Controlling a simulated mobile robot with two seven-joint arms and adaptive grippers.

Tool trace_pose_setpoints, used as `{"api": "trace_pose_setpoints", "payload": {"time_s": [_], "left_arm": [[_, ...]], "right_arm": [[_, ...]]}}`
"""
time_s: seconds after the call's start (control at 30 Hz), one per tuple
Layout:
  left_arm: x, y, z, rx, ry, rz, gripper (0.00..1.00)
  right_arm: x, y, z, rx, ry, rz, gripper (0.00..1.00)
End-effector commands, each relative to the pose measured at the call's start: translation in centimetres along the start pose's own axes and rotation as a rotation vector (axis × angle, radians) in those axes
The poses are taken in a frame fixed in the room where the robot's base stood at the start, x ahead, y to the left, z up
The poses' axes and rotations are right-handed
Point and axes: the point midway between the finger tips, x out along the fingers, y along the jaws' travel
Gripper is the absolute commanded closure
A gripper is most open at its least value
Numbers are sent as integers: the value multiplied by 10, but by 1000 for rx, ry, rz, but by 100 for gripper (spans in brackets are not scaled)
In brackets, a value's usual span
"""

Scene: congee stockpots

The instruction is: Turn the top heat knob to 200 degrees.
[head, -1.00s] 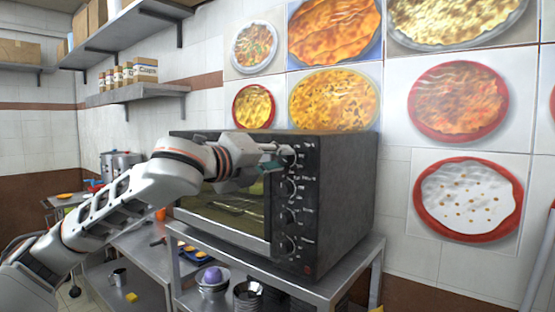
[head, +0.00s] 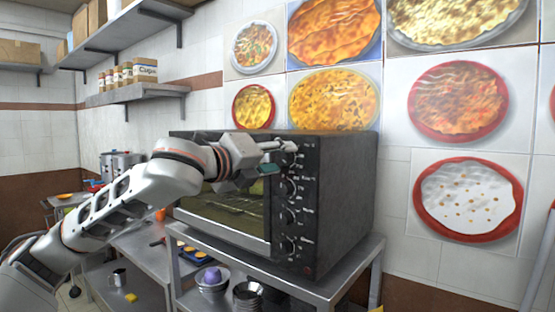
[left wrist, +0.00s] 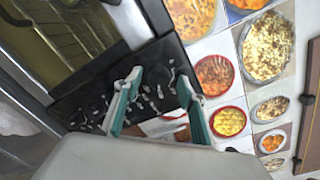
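The black oven (head: 340,200) has a column of several round heat knobs on its front panel. The top heat knob (head: 288,158) is at the panel's upper end, partly covered by my left gripper (head: 282,156). The gripper is right at that knob; whether its fingers touch it is unclear. In the left wrist view, the two teal fingers of the left gripper (left wrist: 160,75) stand apart, with the dark panel (left wrist: 85,105) and its white markings beyond and between them. The knob's pointer and dial setting are too small to read. My right gripper is not in view.
The oven stands on a metal table (head: 330,285) with bowls (head: 213,282) on its lower shelf. Food pictures (head: 457,100) cover the wall behind. Open space lies in front of the panel.

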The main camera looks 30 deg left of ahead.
Motion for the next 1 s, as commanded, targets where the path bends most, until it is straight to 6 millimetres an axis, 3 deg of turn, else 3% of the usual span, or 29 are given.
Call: {"api": "trace_pose_setpoints", "payload": {"time_s": [0.27, 0.7, 1.0], "left_arm": [[-10, 0, 0, 1, 0, 0, 59], [-70, 0, 0, 2, -1, 0, 59], [-75, 0, 0, -1, 1, 0, 59]], "right_arm": [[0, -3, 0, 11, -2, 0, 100], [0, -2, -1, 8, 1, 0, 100], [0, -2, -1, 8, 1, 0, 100]]}}
